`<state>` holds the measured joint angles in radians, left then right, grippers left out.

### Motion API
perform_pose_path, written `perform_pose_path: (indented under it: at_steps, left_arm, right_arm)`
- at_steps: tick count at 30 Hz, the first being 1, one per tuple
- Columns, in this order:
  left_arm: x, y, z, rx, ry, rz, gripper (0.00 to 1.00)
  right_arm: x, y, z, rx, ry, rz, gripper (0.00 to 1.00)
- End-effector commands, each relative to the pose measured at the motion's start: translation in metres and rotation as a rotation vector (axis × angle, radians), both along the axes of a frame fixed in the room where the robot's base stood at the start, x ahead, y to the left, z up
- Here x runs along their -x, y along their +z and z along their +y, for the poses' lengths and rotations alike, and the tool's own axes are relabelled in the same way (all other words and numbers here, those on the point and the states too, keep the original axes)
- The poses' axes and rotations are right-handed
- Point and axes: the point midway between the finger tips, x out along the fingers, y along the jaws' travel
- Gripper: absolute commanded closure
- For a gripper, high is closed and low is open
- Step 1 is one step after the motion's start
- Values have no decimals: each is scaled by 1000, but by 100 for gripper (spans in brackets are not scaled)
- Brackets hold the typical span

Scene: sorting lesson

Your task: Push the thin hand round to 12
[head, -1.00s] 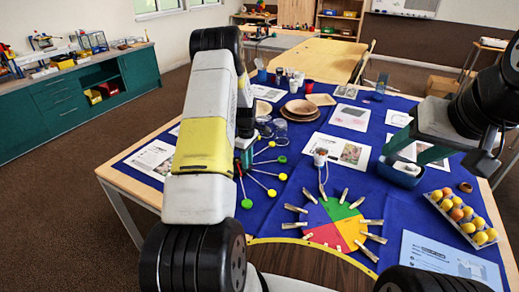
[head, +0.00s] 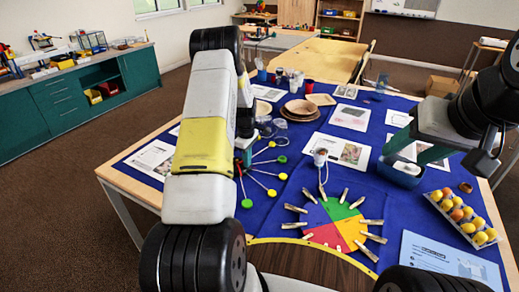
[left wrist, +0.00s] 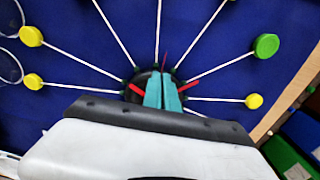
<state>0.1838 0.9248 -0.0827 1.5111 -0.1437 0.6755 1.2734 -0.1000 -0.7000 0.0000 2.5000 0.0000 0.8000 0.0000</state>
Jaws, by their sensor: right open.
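The clock is a ring of white spokes ending in green and yellow discs, such as a green disc (left wrist: 267,45), around a dark hub. It lies on the blue cloth, and in the head view my left arm hides part of it. Short red hands (left wrist: 190,84) stick out to both sides of the hub. A thin dark red hand (left wrist: 165,62) points up in the left wrist view, just beyond my fingertips. My left gripper (left wrist: 162,88) has its teal fingers together over the hub; contact with the thin hand cannot be told. My right gripper (head: 455,160) is open, above the table's right side.
A coloured wheel with clothes pegs (head: 335,222) lies in front of the clock. An egg tray with yellow balls (head: 462,217), a blue tub (head: 401,174), wooden plates (head: 300,109) and printed sheets are around. Bare blue cloth (head: 395,215) shows between wheel and tray.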

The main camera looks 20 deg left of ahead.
Motion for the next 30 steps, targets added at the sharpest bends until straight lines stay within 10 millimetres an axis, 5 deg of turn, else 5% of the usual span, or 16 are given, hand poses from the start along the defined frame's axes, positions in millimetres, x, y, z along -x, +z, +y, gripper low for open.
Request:
perform_pose_path:
  at_steps: [30]
  left_arm:
    - [-4,0,0,-1,60,-1,100]
  right_arm:
    - [0,0,0,0,0,0,47]
